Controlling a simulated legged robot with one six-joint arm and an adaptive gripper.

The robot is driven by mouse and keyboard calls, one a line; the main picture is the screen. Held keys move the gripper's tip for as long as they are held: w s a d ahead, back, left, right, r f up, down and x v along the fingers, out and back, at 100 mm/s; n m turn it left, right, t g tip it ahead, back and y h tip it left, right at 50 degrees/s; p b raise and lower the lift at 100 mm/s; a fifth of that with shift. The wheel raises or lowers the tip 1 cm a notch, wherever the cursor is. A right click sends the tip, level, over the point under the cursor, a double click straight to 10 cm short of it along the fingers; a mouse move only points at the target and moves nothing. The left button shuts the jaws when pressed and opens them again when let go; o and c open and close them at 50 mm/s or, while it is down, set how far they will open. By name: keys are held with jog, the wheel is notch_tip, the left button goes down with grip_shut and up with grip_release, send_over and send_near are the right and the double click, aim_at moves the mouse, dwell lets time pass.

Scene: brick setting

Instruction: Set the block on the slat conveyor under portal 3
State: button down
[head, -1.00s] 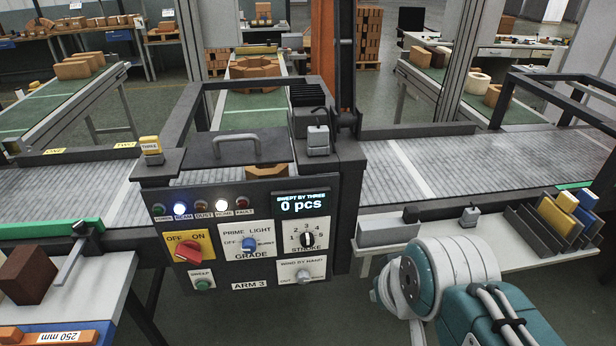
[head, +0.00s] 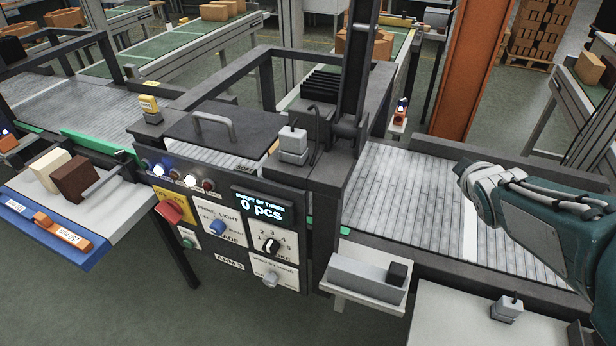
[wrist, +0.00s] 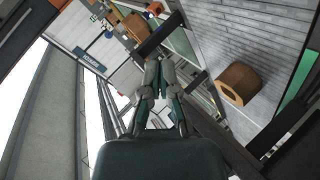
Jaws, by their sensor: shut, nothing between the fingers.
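A dark brown block (head: 75,180) stands on a pale side shelf (head: 110,195) at the left in the head view, with a cream block (head: 48,170) just behind it. The slat conveyor (head: 410,190) has grey slats and runs across the picture, under the dark frame of the portal (head: 262,52). Its panel reads ARM 3. My gripper (wrist: 158,68) is shut and empty in the wrist view, apart from the blocks. A brown piece with a round hole (wrist: 238,84) lies on grey slats in the wrist view.
The control panel (head: 225,225) has a red switch, knobs and a display reading 0 pcs. A green guide bar (head: 98,148) edges the conveyor beside the shelf. A small shelf (head: 365,285) juts out right of the panel. The slats right of the portal look clear in the head view.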

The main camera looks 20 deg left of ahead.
jog(key=w+a+f+n+g+y, duration=0.1)
jog(key=w+a+f+n+y, duration=0.1)
jog(key=a+f+n+y, duration=0.2)
jog(key=w+a+f+n+g+y, duration=0.1)
jog(key=w+a+f+n+y, duration=0.1)
jog(key=a+f+n+y, duration=0.2)
jog(key=w+a+f+n+g+y, duration=0.1)
jog(key=w+a+f+n+y, duration=0.2)
jog(key=a+f+n, duration=0.4)
jog(key=shift+a+f+n+y, duration=0.15)
jog(key=shift+f+n+y, duration=0.15)
jog(key=shift+f+y, duration=0.3)
jog(key=s+a+f+n+g+y, duration=0.2)
jog(key=f+n, duration=0.1)
jog(key=s+a+f+n+g+y, duration=0.1)
jog(key=f+g+y, duration=0.1)
jog(key=shift+s+a+f, duration=0.1)
jog(key=shift+s+f, duration=0.05)
jog(key=shift+s, duration=0.25)
jog(key=shift+n, duration=0.3)
jog(key=x, duration=1.9)
jog(key=shift+s, duration=0.2)
jog(key=shift+w+a, duration=0.15)
jog(key=shift+a, duration=0.45)
